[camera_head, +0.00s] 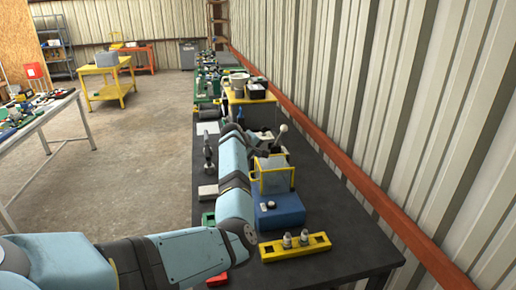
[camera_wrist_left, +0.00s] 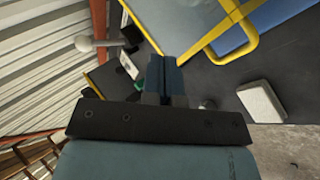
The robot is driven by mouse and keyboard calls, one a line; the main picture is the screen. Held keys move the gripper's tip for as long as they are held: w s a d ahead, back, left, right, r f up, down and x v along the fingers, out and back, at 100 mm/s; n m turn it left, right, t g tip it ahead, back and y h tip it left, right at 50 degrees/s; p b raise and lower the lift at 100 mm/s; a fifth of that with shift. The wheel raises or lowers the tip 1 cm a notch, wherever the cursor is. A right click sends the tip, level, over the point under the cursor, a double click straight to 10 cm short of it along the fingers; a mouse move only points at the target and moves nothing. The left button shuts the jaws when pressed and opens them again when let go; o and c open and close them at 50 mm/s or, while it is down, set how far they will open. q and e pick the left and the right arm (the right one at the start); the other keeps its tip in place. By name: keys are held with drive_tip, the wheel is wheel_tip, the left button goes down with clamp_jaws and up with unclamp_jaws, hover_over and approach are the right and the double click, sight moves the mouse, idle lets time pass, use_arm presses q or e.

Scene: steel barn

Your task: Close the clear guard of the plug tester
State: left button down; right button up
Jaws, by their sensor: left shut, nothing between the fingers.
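The plug tester is a blue box (camera_head: 278,212) on the dark bench, with a round button on top. Its clear guard (camera_head: 275,181), framed in yellow, stands raised at the back of the box. In the left wrist view the yellow frame of the guard (camera_wrist_left: 209,38) crosses the top, just beyond my fingertips. My left gripper (camera_head: 267,143) is behind the guard, on its far side, partly hidden in the head view. In the left wrist view its fingers (camera_wrist_left: 168,62) are shut and empty, close to the guard; contact cannot be told. My right gripper is out of view.
A lever with a white ball knob (camera_head: 283,128) stands behind the tester; the knob also shows in the left wrist view (camera_wrist_left: 84,43). A yellow holder (camera_head: 312,247) with two plugs lies in front. A pale block (camera_wrist_left: 262,102) lies on the bench. The corrugated wall is at the right.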

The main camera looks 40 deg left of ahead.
sight(256, 169)
use_arm(q)
drive_tip(key=s+a+f+t+b, duration=0.1)
drive_tip(key=f, duration=0.1)
drive_tip(key=s+a+f+t+h+b, duration=0.1)
drive_tip(key=f, duration=0.1)
drive_tip(key=s+f+n+t+h+b, duration=0.1)
drive_tip(key=f, duration=0.2)
drive_tip(key=shift+s+a+t, duration=0.15)
drive_tip(key=shift+a+t, duration=0.15)
drive_tip(key=shift+a, duration=0.1)
drive_tip(key=shift+s+a+f+b, duration=0.15)
drive_tip(key=shift+s+f+b, duration=0.05)
drive_tip(key=shift+f, duration=0.2)
drive_tip(key=shift+s+a+f+b, duration=0.1)
drive_tip(key=shift+s+f+b, duration=0.05)
drive_tip(key=shift+f, duration=0.25)
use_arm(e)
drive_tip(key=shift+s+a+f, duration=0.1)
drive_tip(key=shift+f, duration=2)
use_arm(q)
drive_tip(key=shift+f, duration=0.15)
